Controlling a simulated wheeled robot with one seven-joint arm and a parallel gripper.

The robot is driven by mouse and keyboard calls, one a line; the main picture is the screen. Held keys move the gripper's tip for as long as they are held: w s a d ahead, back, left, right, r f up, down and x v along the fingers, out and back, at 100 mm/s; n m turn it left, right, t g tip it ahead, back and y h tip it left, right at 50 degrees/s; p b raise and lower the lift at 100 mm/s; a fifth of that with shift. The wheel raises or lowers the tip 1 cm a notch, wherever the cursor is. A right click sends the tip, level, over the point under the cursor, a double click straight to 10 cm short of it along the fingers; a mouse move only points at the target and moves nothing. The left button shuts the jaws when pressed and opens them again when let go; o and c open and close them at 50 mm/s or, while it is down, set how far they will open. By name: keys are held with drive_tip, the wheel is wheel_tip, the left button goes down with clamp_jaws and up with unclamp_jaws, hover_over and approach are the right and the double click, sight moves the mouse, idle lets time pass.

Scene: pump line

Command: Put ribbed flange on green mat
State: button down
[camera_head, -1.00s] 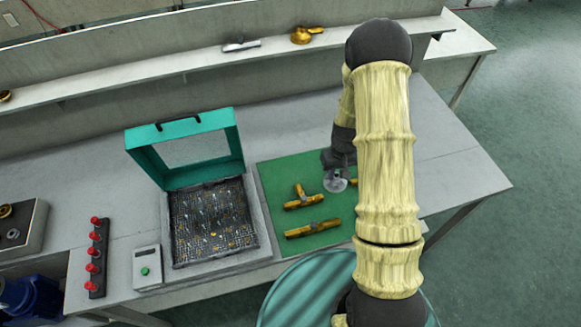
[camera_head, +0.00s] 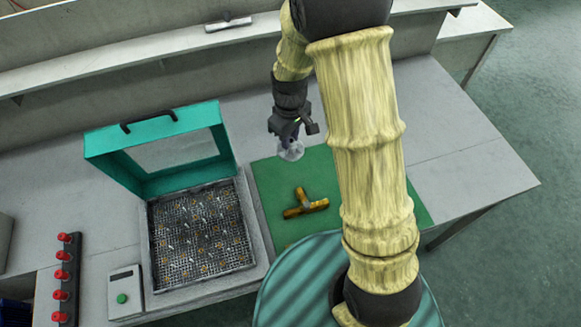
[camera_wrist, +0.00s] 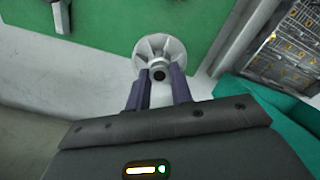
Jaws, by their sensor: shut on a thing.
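My gripper (camera_head: 290,138) is shut on the ribbed flange (camera_head: 291,151), a pale grey disc with radial ribs and a hub. In the wrist view the flange (camera_wrist: 160,52) sits between the two fingertips (camera_wrist: 160,80), its ribbed face partly showing. The green mat (camera_head: 272,185) lies on the bench to the right of the teal-lidded box. In the head view the flange appears at the mat's far edge; its height above the bench is hard to tell. The wrist view shows the flange against the mat (camera_wrist: 105,25) and its border.
A brass tee fitting (camera_head: 306,204) lies on the mat. The open teal-lidded box (camera_head: 162,150) with a mesh tray stands left of the mat. A grey control box (camera_head: 124,291) and a red-knobbed strip (camera_head: 63,275) are farther left. A shelf (camera_head: 150,60) runs behind.

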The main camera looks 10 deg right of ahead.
drive_tip(key=shift+f, duration=2.95)
drive_tip(key=shift+f+p, duration=0.5)
drive_tip(key=shift+f, duration=1.55)
drive_tip(key=shift+f, duration=0.15)
drive_tip(key=c, duration=1.2)
unclamp_jaws()
drive_tip(key=shift+c, duration=0.2)
wheel_tip(320, 180, up, 12)
drive_tip(key=shift+r+b, duration=0.15)
drive_tip(key=shift+b, duration=0.5)
